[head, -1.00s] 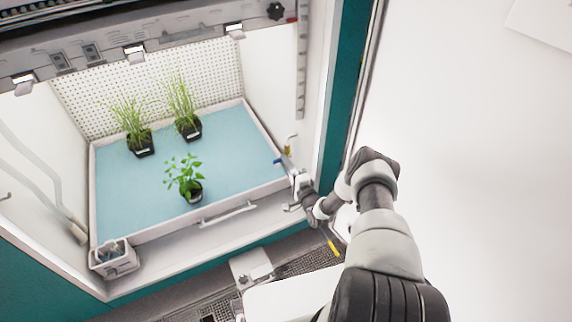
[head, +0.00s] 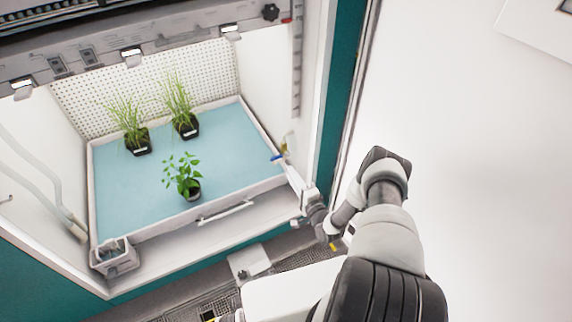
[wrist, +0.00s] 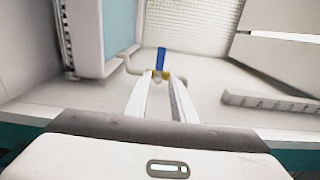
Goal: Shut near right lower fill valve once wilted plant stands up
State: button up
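The leafy plant (head: 183,178) stands upright in a black pot at the front middle of the tray. The fill valve's blue handle (head: 277,157) shows at the tray's right side. My gripper (head: 288,168) reaches toward the valve from the front right. In the wrist view, my gripper (wrist: 160,82) has its two fingers apart, with the valve just beyond their tips. I cannot tell if they touch it.
Two grassy plants (head: 128,122) (head: 180,106) stand at the back of the blue-floored tray (head: 120,232). A small grey box (head: 115,258) sits at the front left. The chamber's right wall and teal frame (head: 340,100) are close to my arm.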

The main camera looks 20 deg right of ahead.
jog(key=s, duration=0.3)
jog(key=shift+s+d, duration=0.35)
